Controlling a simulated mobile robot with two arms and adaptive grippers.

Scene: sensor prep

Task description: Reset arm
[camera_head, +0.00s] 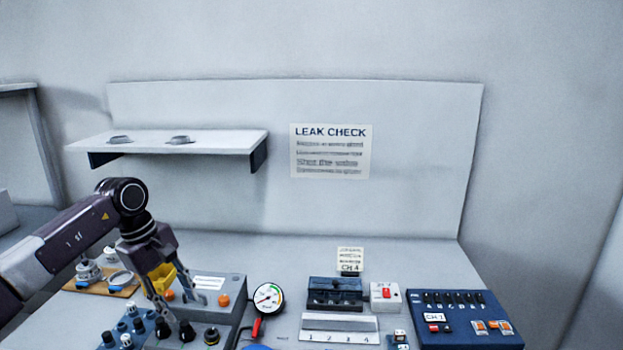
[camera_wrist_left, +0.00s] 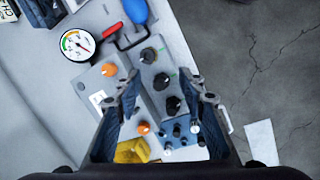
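My left gripper (camera_head: 185,311) hangs low over the left part of the bench, fingers pointing down at a grey control box (camera_head: 232,287). In the left wrist view the left gripper (camera_wrist_left: 167,90) is open, with nothing between its fingertips. A black knob (camera_wrist_left: 173,105) of the box shows between the fingers, below them; whether a finger touches it I cannot tell. The box also carries orange knobs, one of them at its right (camera_head: 223,300). My right gripper is in neither view.
A round gauge (camera_head: 268,297) and a red-handled part (camera_head: 256,328) stand right of the box. A yellow object (camera_wrist_left: 132,150) and a blue knobbed block (camera_wrist_left: 180,132) are close to my left gripper. A blue switch panel (camera_head: 463,330) is at right. A wall shelf (camera_head: 180,142) overhangs the back left.

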